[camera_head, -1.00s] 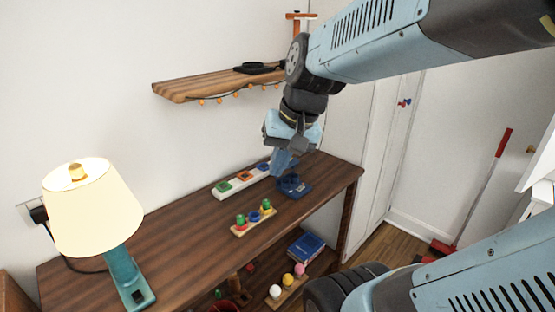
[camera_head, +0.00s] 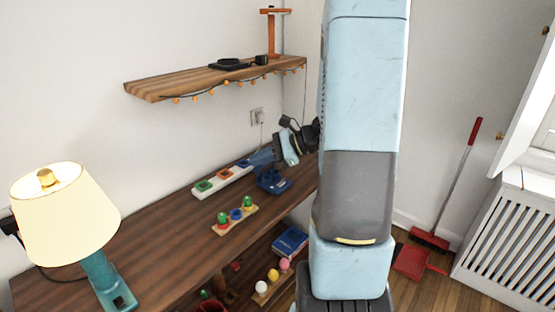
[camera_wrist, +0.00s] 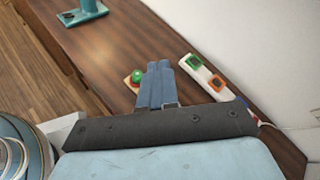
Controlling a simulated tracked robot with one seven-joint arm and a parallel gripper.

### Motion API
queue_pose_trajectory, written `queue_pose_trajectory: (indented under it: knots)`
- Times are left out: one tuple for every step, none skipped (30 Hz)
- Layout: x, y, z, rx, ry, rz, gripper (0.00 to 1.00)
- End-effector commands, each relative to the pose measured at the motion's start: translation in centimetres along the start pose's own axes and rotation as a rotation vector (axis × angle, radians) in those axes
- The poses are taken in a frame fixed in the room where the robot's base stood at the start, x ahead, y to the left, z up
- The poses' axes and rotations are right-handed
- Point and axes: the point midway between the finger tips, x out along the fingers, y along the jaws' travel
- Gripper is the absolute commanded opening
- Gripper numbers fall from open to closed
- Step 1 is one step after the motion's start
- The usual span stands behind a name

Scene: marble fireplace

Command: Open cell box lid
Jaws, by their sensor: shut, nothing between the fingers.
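My gripper (camera_head: 257,158) is shut and empty, reaching in low from the right by the box's blue end. Its blue fingers lie together in the wrist view (camera_wrist: 158,68). I cannot tell if they touch the box.
A dark blue stand-like object (camera_head: 274,184) is just below my gripper. A lit lamp (camera_head: 65,215) is at left, a wooden shelf (camera_head: 190,82) above.

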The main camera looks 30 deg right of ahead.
Motion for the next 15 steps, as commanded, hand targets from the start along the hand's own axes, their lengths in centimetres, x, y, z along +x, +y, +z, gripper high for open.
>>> queue_pose_trajectory:
  knots:
    - [-0.4,-0.7,-1.8,0.068,-0.013,-0.055,0.00]
    - [-0.6,-1.1,-2.8,0.105,-0.020,-0.088,0.00]
    - [-1.0,-1.7,-4.1,0.152,-0.030,-0.134,0.00]
    - [-1.3,-2.1,-5.1,0.187,-0.037,-0.169,0.00]
    - [-1.7,-2.5,-6.2,0.221,-0.042,-0.204,0.00]
    - [-2.2,-2.9,-7.6,0.267,-0.049,-0.251,0.00]
    - [-2.6,-3.2,-8.7,0.300,-0.055,-0.287,0.00]
    - [-3.0,-3.4,-9.8,0.333,-0.059,-0.324,0.00]
    - [-3.6,-3.7,-11.3,0.375,-0.064,-0.371,0.00]
    - [-4.0,-3.9,-12.4,0.405,-0.068,-0.406,0.00]
    - [-4.5,-4.0,-13.4,0.433,-0.071,-0.439,0.00]
    - [-5.1,-4.1,-14.8,0.468,-0.073,-0.483,0.00]
    - [-5.5,-4.2,-15.8,0.492,-0.076,-0.512,0.00]
    - [-5.9,-4.2,-16.7,0.513,-0.078,-0.540,0.00]
    - [-6.4,-4.2,-17.8,0.540,-0.079,-0.575,0.00]
